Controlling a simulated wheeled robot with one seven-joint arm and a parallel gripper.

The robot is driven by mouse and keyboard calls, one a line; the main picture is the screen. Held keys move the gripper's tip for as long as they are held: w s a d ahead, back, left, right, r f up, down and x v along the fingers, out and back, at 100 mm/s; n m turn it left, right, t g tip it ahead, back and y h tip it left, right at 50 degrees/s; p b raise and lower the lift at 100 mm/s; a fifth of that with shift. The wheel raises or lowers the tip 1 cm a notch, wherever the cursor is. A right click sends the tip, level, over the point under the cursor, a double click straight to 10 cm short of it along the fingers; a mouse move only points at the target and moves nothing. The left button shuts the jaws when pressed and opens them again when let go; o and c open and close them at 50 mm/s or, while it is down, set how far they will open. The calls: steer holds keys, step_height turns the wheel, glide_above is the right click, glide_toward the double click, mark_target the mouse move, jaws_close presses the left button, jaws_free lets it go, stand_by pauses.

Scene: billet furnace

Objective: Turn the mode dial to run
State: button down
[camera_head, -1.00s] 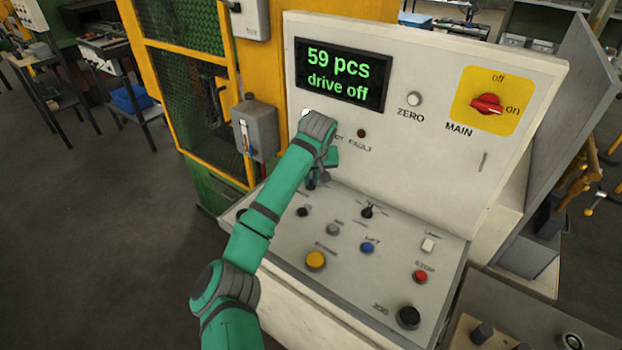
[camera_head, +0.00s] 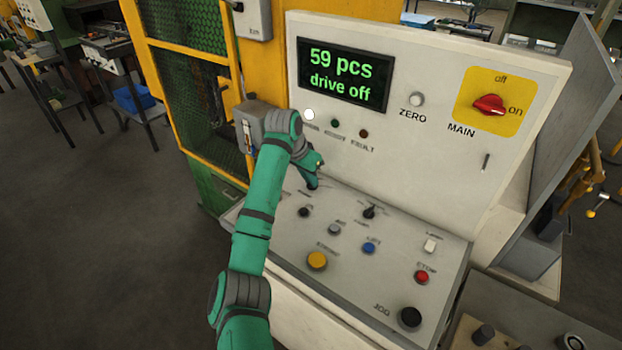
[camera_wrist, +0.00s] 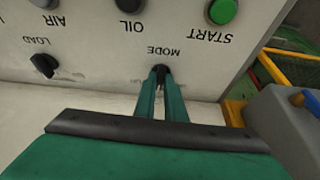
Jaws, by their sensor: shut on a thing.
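The mode dial (camera_wrist: 160,70) is a small black knob under the MODE label in the wrist view, where the lettering appears upside down. My gripper (camera_wrist: 161,84) is shut on it, with one green finger on each side. In the head view my gripper (camera_head: 312,180) is at the dial, at the upper left of the sloping control panel (camera_head: 390,265), and it mostly covers the dial there. The dial's pointer direction and its position marks are too hidden or blurred to read.
The display (camera_head: 346,75) reads "59 pcs" and "drive off". The red MAIN switch (camera_head: 489,105) is on the upright panel. A black load knob (camera_wrist: 44,65) and a green start button (camera_wrist: 222,10) are near my gripper. A grey box (camera_head: 259,122) stands beside my wrist.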

steer(key=m, duration=0.1)
steer(key=m+g, duration=0.1)
steer(key=m, duration=0.1)
steer(key=m+h, duration=0.1)
steer(key=shift+w+r+m, duration=0.15)
steer(key=shift+w+m, duration=0.15)
steer(key=shift+w+m+g+h, duration=0.15)
steer(key=shift+m+g, duration=0.3)
steer(key=shift+m, duration=0.5)
steer(key=shift+m+g+h, duration=0.25)
steer(key=shift+m+g, duration=0.2)
steer(key=shift+m, duration=0.5)
steer(key=c, duration=1.8)
jaws_free()
steer(key=shift+a, duration=0.1)
